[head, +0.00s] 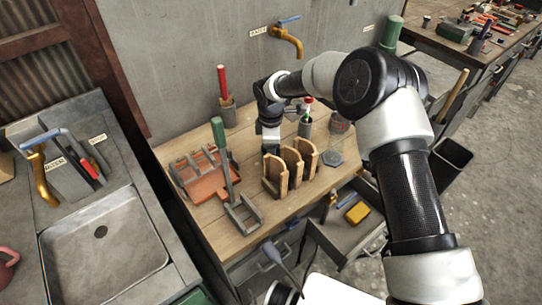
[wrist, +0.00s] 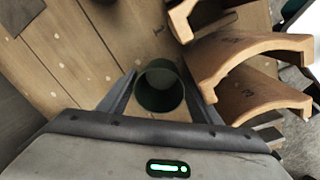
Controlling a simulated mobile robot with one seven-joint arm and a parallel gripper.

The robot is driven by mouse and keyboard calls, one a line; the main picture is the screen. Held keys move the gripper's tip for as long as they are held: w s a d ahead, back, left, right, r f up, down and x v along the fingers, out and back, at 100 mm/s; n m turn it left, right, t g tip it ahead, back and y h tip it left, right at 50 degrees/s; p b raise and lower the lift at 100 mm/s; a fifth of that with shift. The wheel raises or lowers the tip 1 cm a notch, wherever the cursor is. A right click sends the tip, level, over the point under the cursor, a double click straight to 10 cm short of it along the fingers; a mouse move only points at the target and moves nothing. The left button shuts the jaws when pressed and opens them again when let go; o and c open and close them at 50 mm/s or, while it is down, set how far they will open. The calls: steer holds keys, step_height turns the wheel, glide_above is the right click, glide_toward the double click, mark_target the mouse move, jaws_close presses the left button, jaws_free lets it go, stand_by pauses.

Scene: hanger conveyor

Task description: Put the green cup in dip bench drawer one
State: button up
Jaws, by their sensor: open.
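The green cup (wrist: 161,88) stands on the wooden bench top in the wrist view, seen from above into its dark mouth. My gripper (wrist: 160,80) is open, with one finger on each side of the cup; I cannot tell whether they touch it. In the head view my gripper (head: 270,145) is low over the bench behind the wooden rack, and the cup is hidden there. Under the bench's front right side a grey drawer (head: 330,242) is pulled open. It holds a yellow block (head: 357,212) and a blue item (head: 346,199). No drawer number is readable.
The slotted wooden rack (head: 283,186) stands close to my gripper; its curved boards (wrist: 255,95) are right of the cup. A red tray (head: 203,184), a green-handled tool (head: 219,135) and a glass jar (head: 340,125) are also on the bench. A sink (head: 105,250) is at left.

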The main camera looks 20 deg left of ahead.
steer(key=shift+c, duration=0.4)
steer(key=c, duration=0.8)
steer(key=shift+r, duration=0.1)
step_height(320, 180, up, 18)
steer(key=shift+b, duration=0.45)
